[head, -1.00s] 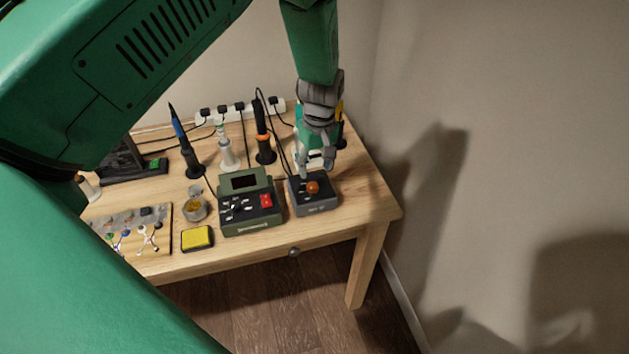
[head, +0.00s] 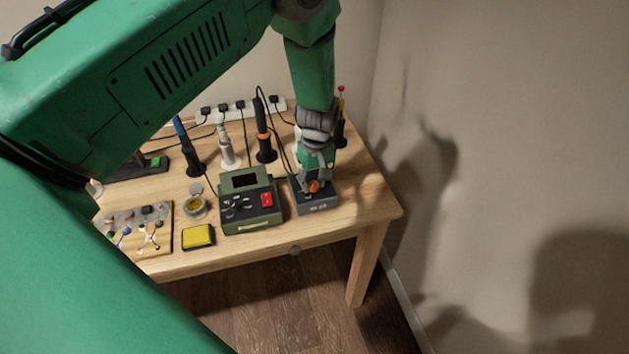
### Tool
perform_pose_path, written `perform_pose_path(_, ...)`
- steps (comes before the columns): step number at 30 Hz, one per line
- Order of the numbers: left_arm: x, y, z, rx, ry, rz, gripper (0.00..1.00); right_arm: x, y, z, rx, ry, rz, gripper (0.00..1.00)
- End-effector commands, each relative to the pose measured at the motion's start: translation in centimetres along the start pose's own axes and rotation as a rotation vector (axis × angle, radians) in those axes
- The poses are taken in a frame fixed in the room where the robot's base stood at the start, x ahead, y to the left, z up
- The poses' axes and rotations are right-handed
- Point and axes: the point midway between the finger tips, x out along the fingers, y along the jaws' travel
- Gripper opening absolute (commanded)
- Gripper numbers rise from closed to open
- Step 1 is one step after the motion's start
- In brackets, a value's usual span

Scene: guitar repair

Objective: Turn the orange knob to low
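The orange knob (head: 314,186) sits on top of a small dark grey box (head: 318,207) at the right side of the wooden table. My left gripper (head: 314,180) reaches down over the box, with its fingers right at the knob and partly hiding it. I cannot tell whether the fingers touch or grip the knob. The knob's pointer and any low mark are too small to read. My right gripper is not in view.
A green device (head: 252,205) with a red switch stands just left of the box. A yellow sponge (head: 198,237), a small jar (head: 195,204) and several upright tools, including an orange-ringed iron (head: 264,143), stand on the table (head: 345,222). A wall is close on the right.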

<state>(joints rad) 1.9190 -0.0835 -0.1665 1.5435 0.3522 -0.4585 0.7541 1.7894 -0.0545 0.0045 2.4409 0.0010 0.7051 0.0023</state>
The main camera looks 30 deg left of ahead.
Motion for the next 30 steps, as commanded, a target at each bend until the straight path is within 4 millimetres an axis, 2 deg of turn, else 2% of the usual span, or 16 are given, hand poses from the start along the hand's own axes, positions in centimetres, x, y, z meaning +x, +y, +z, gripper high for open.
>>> perform_pose_path(8, -0.13, 0.32, 0.12, 0.038, 0.001, 0.006, 0.0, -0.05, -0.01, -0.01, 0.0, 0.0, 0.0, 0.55)
perform_pose_path(14, -0.15, 0.34, 0.03, 0.145, 0.009, 0.006, 0.0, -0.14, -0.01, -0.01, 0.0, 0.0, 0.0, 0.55)
perform_pose_path(30, -0.23, 0.5, 0.05, 0.63, 0.043, 0.008, 0.0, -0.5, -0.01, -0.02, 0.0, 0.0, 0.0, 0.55)
